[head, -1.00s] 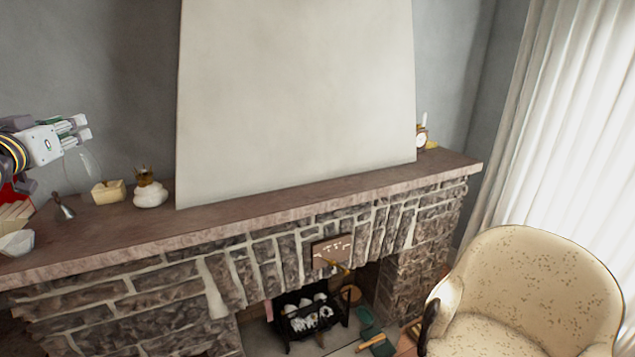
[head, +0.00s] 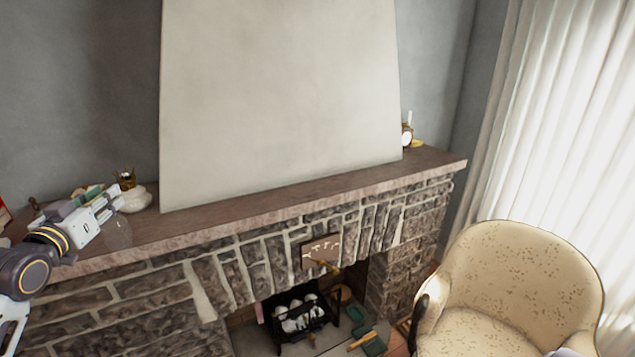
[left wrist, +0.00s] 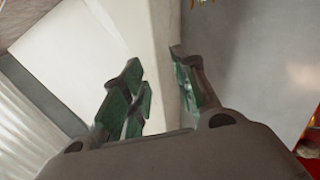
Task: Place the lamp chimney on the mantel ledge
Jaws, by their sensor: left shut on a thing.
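The lamp chimney (head: 118,233) is a clear glass piece, faint in the head view, just below my left gripper's fingertips. My left gripper (head: 113,204) is shut on it at the left part of the mantel ledge (head: 265,203). The chimney shows against the ledge's front part; whether its foot touches the stone I cannot tell. In the left wrist view, the green-padded fingers of my left gripper (left wrist: 160,85) stand apart, and the clear glass cannot be made out between them. My right gripper is not in view.
A white pot (head: 135,200) and a gold crown-like piece (head: 126,180) stand close behind the gripper. A clock (head: 407,136) stands at the ledge's right end. The ledge's middle is bare before a large pale panel (head: 280,100). An armchair (head: 515,285) stands at right.

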